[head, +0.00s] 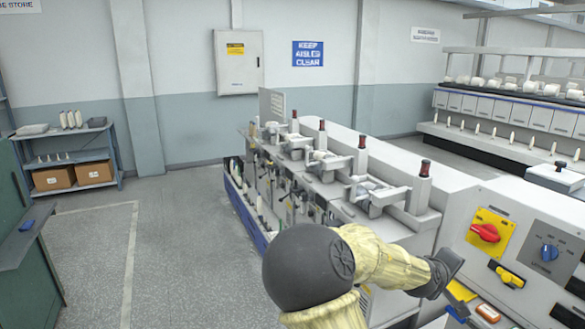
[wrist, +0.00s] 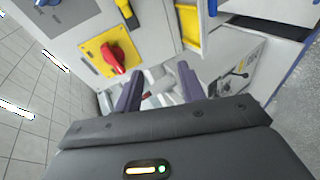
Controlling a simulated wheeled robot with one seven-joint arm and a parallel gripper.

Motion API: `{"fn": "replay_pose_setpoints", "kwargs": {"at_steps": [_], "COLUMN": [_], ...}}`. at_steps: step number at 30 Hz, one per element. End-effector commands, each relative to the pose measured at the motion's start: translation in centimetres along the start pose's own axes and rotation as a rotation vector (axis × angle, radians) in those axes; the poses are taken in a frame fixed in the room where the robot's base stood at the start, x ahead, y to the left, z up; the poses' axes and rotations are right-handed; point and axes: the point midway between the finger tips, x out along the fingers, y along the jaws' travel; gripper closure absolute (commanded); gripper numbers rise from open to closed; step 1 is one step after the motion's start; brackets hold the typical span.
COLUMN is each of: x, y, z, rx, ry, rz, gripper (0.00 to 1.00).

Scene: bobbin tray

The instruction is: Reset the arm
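My gripper (wrist: 158,90) shows in the wrist view with its two dark purple-grey fingers apart. Nothing is seen held between them; machine parts show through the gap. In the head view my arm, in a cream sleeve with a dark rounded joint, reaches right, and its dark end is close in front of the machine's control panel. The arm hides part of the machine's near end.
The panel carries a red knob (head: 485,232), also in the wrist view (wrist: 115,60), and a blue knob (head: 548,252). The winding machine (head: 321,165) runs back from it. A shelf (head: 85,157) with cardboard boxes stands far left. The aisle floor (head: 160,240) is clear.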

Motion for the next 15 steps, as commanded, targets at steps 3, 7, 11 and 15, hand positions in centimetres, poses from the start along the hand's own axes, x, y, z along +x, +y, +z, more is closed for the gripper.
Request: {"fn": "replay_pose_setpoints", "kwargs": {"at_steps": [3, 7, 11, 15], "x": [-0.1, -1.8, -4.7, -8.7], "y": [-5.1, -10.0, -13.9, -17.0], "z": [1.8, 2.7, 3.0, 3.0], "rx": [0.126, 0.245, 0.344, 0.425], "ry": [-0.034, -0.066, -0.096, -0.126], "rz": [-0.181, -0.362, -0.525, -0.675], "gripper": [0.6, 0.6, 0.6, 0.6]}}
